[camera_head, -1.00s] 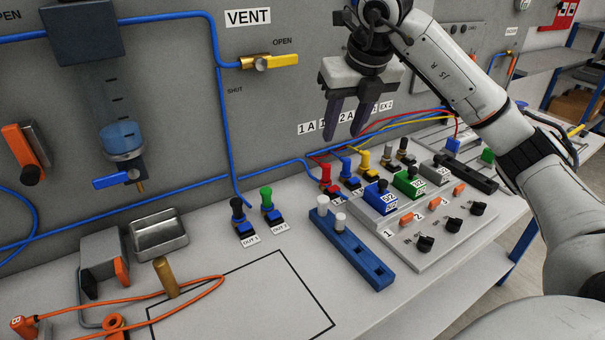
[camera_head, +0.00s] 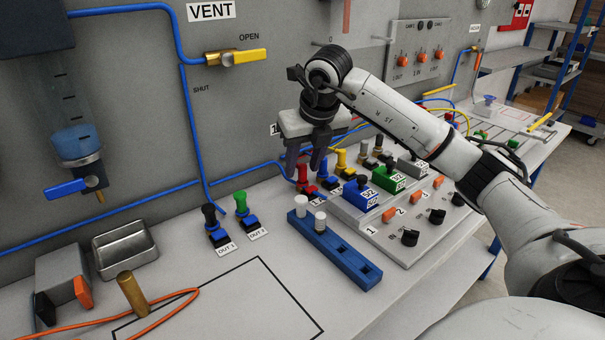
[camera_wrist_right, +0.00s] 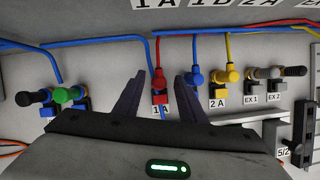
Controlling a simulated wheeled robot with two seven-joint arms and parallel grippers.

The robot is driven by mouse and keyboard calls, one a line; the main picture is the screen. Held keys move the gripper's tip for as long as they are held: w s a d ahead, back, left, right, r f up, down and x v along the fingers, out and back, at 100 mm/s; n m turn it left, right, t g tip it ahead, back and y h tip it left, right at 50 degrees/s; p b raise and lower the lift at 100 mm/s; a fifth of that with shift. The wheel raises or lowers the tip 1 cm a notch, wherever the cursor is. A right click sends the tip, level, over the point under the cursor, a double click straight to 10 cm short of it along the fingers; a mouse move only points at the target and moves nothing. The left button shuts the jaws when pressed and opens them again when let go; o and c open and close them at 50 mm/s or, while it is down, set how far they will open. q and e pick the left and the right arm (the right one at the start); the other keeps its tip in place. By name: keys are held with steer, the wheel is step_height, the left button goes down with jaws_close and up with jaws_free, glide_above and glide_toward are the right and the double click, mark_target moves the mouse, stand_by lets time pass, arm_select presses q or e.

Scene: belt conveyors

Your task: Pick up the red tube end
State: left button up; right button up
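The red tube end (camera_wrist_right: 159,80) is a red plug on a red tube, seated in a red fitting at the label 1 A on the bench's back edge. In the wrist view it shows in the gap between the fingertips of my right gripper (camera_wrist_right: 160,78). In the head view the red tube end (camera_head: 303,174) also shows between the fingers of that gripper (camera_head: 304,172), which points down. The gripper is open and its fingers stand to either side, with no clear contact visible. My left gripper is not in view.
A blue plug (camera_wrist_right: 194,76) stands close to the right finger, with a yellow plug (camera_wrist_right: 228,73) beyond it. Black and green plugs (camera_head: 240,202) stand to the left. A blue block with white pegs (camera_head: 335,248) lies in front. The grey wall panel (camera_head: 240,110) is close behind.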

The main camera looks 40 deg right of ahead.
mark_target(303, 165)
steer(key=shift+w+d+f, duration=0.1)
steer(key=shift+w+f, duration=0.15)
steer(key=shift+f, duration=0.35)
jaws_close()
step_height(303, 165, up, 10)
steer(key=shift+r+p, duration=0.1)
steer(key=shift+p, duration=0.5)
